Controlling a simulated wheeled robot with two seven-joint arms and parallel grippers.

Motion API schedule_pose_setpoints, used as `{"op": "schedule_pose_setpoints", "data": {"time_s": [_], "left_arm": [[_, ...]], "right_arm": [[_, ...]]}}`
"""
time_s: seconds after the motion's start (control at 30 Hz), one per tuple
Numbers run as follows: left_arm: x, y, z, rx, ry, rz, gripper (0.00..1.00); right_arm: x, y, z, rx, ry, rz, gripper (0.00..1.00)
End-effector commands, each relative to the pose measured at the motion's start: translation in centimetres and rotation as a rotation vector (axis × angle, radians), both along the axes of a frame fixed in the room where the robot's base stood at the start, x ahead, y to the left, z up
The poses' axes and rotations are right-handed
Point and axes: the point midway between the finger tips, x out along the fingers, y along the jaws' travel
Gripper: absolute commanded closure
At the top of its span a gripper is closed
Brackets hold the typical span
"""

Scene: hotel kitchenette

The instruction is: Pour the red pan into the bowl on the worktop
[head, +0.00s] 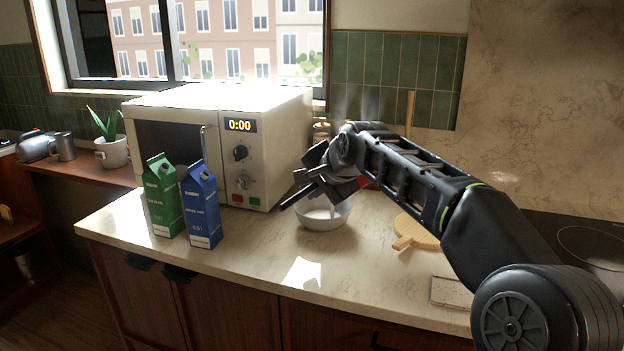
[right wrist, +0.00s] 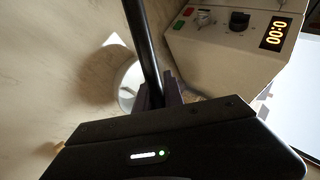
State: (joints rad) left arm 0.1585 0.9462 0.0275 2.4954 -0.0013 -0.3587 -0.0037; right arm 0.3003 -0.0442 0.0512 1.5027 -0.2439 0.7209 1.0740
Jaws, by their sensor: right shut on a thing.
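The light bowl (head: 322,222) stands on the worktop in front of the microwave; part of it shows in the right wrist view (right wrist: 128,88). My right gripper (head: 322,184) is over the bowl, shut on the pan's black handle (right wrist: 142,40), which runs between the fingers in the right wrist view. The handle's end sticks out to the lower left in the head view. Only a small red part of the red pan (head: 366,183) shows behind my right arm. The rest of the pan is hidden, so its tilt and contents cannot be told. My left gripper is not in view.
A white microwave (head: 283,140) stands behind the bowl. A green carton (head: 162,198) and a blue carton (head: 202,208) stand to its left. A wooden board (head: 415,232) lies right of the bowl, partly under my arm. The worktop's front (head: 255,255) is mostly clear.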

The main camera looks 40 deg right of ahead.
Motion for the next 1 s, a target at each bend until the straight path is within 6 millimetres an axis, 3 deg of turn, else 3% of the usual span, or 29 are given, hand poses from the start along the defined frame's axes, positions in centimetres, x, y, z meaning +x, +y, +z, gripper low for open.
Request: {"op": "schedule_pose_setpoints", "data": {"time_s": [1.0], "left_arm": [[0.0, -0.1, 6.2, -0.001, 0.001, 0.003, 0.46]], "right_arm": [[-0.5, -0.3, -1.8, -0.147, 0.275, 0.003, 1.00]]}}
